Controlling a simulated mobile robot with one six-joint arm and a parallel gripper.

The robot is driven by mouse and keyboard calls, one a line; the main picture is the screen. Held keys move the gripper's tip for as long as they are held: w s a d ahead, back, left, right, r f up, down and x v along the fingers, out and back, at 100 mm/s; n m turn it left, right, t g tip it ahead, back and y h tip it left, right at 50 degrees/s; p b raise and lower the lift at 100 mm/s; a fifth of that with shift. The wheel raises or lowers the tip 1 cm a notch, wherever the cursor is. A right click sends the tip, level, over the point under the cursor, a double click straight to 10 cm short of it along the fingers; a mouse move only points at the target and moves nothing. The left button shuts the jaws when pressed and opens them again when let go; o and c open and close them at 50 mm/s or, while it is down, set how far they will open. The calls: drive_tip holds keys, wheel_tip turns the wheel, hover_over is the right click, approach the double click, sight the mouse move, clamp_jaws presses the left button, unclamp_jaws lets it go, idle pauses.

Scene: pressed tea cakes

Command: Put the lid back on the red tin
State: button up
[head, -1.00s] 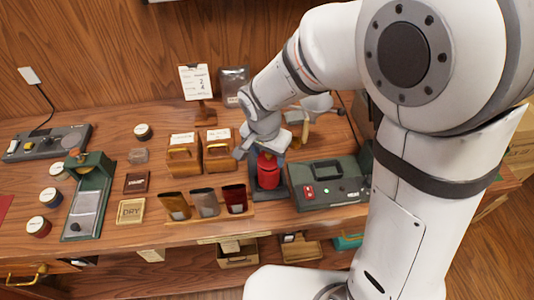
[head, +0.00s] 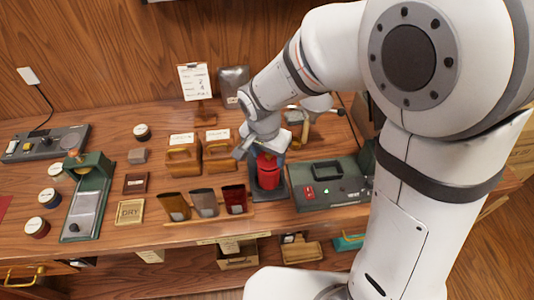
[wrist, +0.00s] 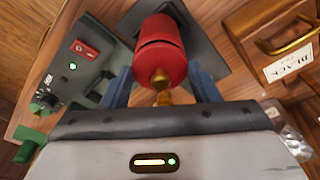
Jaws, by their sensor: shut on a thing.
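The red tin (head: 268,180) stands upright on a dark stand (head: 284,186) on the bench; it also shows in the wrist view (wrist: 160,28). Its red lid (wrist: 160,62) has a gold knob (wrist: 160,79) facing my wrist camera. A dark seam shows between lid and tin; I cannot tell whether the lid is fully seated or slightly above. My gripper (head: 265,152) is directly over the tin. In the wrist view its blue fingers (wrist: 160,88) are on both sides of the lid, shut on it. The contact points are partly hidden.
A grey-green device (head: 335,190) with a red switch and green light stands close on the right. Open pouches (head: 204,203) stand in a row at left front. Wooden boxes (head: 183,155) with brass handles are behind them. A green press (head: 88,195) stands farther left.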

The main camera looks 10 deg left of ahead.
drive_tip(key=o, duration=1.5)
drive_tip(key=shift+r, duration=0.15)
drive_tip(key=shift+r+p, duration=2.1)
drive_tip(key=shift+r, duration=1.3)
drive_tip(key=shift+c, duration=0.2)
clamp_jaws()
drive_tip(key=shift+f, duration=0.2)
drive_tip(key=shift+f+b, duration=2.35)
drive_tip(key=shift+f, duration=0.05)
